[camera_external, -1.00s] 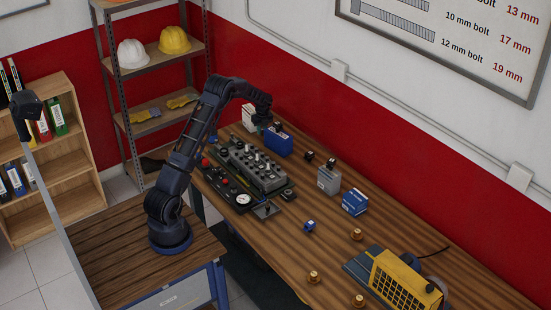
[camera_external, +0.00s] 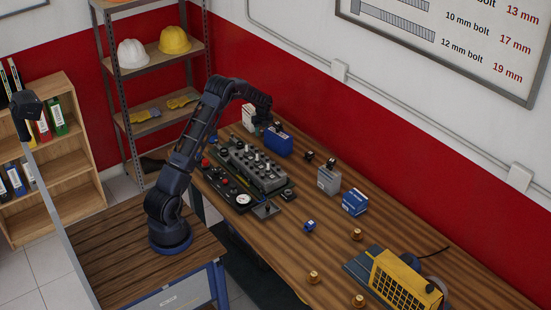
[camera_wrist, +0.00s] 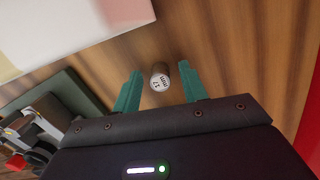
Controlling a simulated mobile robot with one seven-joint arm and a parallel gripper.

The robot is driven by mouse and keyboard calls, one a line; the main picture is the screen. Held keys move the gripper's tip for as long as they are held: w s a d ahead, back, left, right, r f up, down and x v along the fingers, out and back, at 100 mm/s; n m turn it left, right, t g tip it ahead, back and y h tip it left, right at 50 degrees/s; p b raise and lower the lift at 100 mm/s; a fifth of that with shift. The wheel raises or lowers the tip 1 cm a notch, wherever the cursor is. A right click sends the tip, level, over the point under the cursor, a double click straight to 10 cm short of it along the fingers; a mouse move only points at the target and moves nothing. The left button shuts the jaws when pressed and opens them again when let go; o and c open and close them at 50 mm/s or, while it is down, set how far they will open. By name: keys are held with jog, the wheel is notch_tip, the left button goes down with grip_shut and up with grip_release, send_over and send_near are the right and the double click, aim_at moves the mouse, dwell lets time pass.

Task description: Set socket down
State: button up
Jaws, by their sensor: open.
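The socket (camera_wrist: 160,79) is a small cylinder with a pale top face marked 17 and mm. It appears to stand on the wooden bench in the wrist view. My gripper (camera_wrist: 160,70) is open, with one teal finger on each side of the socket and a gap showing on both sides. In the external view my gripper (camera_external: 260,127) is low over the far end of the bench, and the socket cannot be made out there.
A white box (camera_wrist: 75,25) stands close beyond the left finger. A blue box (camera_external: 279,145) is right of my gripper in the external view. The engine trainer (camera_external: 255,168) lies nearer. Bare wood (camera_wrist: 250,50) shows right of the fingers.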

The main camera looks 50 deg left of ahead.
notch_tip(320, 180, up, 12)
jog(key=d, duration=0.1)
jog(key=shift+s+d, duration=0.15)
jog(key=shift+d, duration=0.1)
jog(key=s+d+r+n+t, duration=0.2)
jog(key=s+d+r+n, duration=0.7)
jog(key=s+d+r, duration=1.3)
jog(key=s+d+r+n+t, duration=0.1)
jog(key=s+d+r+n, duration=0.2)
jog(key=s, duration=0.4)
jog(key=s+d+r+n, duration=0.1)
jog(key=s+d+n, duration=0.1)
jog(key=s+d, duration=0.4)
jog(key=s+d+f+n, duration=0.2)
jog(key=s+n, duration=0.1)
jog(key=s, duration=0.6)
jog(key=s+d+f+n+t+h, duration=0.1)
jog(key=s+d+f+n, duration=0.1)
jog(key=s, duration=0.6)
jog(key=shift+s+d+f+n, duration=0.3)
jog(key=shift+s+f+n, duration=0.1)
jog(key=shift+n, duration=0.2)
